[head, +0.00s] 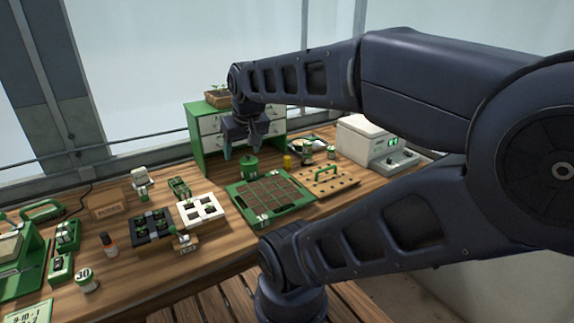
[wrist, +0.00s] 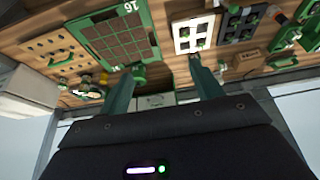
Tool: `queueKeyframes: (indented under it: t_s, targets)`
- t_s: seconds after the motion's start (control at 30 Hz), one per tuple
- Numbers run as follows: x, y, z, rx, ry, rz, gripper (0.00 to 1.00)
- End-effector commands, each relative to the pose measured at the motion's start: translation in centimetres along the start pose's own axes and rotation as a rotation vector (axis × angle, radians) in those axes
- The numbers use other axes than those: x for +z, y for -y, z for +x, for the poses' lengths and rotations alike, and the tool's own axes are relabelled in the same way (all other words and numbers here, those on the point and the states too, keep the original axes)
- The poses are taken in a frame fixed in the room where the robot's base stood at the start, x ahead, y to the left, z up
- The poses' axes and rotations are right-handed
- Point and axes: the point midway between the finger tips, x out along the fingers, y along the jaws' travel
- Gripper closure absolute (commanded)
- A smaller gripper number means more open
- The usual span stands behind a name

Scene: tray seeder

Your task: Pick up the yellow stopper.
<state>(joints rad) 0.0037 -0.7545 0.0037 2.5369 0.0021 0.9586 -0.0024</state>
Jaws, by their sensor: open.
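The yellow stopper (head: 288,160) is a small upright yellow cylinder on the wooden bench, just right of a green canister (head: 250,166). In the wrist view it seems to be the small yellow patch (wrist: 104,79) left of my left finger, too small to make out well. My gripper (head: 241,151) is open and empty, pointing down above and left of the stopper, close to the green canister. In the wrist view my two fingers (wrist: 161,66) are spread wide with nothing held between them.
A green-rimmed seed tray (head: 235,190) lies in front of the stopper. A wooden board with holes (head: 345,181), with a green handle, is to its right. A green and white drawer unit (head: 195,140) stands behind, and a white device (head: 358,143) stands at the right.

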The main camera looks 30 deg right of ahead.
Motion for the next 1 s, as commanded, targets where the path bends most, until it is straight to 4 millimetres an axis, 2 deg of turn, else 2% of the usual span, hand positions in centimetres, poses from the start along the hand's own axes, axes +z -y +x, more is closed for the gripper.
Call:
queueKeyframes:
  t_s: [0.37, 0.47, 0.73, 0.87, 1.0]
  targets:
    - [0.0, 0.0, 0.0, 0.0, 0.0, 0.0, 0.35]
    - [0.0, 0.0, 0.0, 0.0, 0.0, 0.0, 0.44]
    - [-0.1, 0.0, 0.0, -0.001, 0.001, -0.003, 0.44]
    - [-1.2, -0.5, 0.3, -0.005, 0.011, -0.034, 0.44]
    - [-3.7, -1.6, 1.2, -0.014, 0.034, -0.112, 0.44]
